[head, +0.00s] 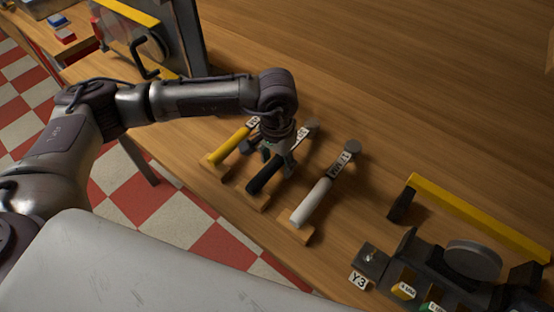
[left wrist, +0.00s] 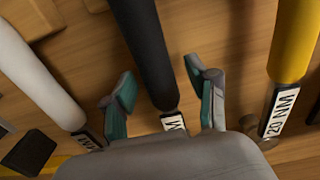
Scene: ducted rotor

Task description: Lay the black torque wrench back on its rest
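The black torque wrench (head: 262,174) lies between a yellow wrench and a white wrench on the wooden table in the head view. Its handle end is over a small wooden rest block (head: 249,202). My left gripper (head: 272,158) is above the black wrench, pointing down. In the left wrist view, the black handle (left wrist: 145,45) runs between the two spread fingers of my left gripper (left wrist: 165,98), with gaps on both sides. Its label is partly hidden by the gripper body. My right gripper is not in view.
The yellow wrench (head: 231,144) and the white wrench (head: 313,201) lie close on either side, each on a wooden block. A dark fixture with a yellow bar (head: 478,218) and a Y3 tag stands at right. The table beyond the wrenches is clear.

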